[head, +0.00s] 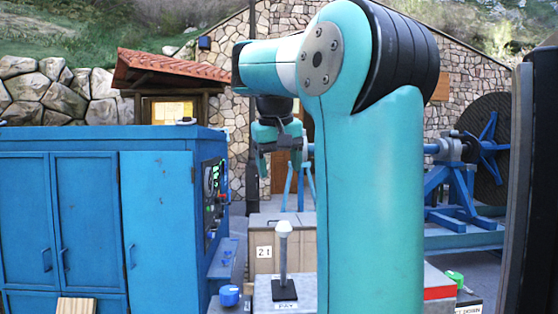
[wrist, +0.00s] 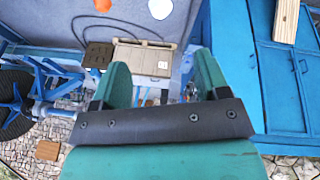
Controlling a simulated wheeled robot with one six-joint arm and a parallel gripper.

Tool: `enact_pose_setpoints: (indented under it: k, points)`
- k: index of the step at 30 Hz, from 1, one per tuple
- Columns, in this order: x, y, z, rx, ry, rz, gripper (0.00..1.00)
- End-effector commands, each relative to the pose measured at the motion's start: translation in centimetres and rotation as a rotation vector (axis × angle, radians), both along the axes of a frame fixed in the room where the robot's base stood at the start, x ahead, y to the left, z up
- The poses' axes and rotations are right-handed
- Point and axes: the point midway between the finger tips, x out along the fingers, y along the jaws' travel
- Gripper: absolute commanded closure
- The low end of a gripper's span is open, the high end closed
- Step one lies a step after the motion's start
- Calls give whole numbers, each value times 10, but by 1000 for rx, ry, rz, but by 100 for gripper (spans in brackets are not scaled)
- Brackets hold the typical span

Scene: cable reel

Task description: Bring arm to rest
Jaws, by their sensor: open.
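My gripper (head: 279,165) hangs from my raised, folded teal arm, pointing down in the head view. It is in the air above and behind the wooden box marked 21 (head: 264,251). In the wrist view its two green fingers stand apart, and the gripper (wrist: 161,75) is open with nothing between them. The wooden box also shows beyond the fingers in the wrist view (wrist: 146,58). Part of the scene behind my arm is hidden in the head view.
A blue cabinet (head: 158,220) with a control panel fills the left. A white-topped lever (head: 284,250) stands on a grey surface, with a blue knob (head: 229,295) to its left and a green knob (head: 454,276) to the right. A large reel (head: 490,130) stands back right.

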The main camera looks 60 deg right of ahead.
Motion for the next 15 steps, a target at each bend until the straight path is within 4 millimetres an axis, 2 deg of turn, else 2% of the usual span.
enact_pose_setpoints:
  k: [13,15]
  points:
    - [0,0,-1,0,0,1,31]
    - [4,3,-6,-1,6,22,31]
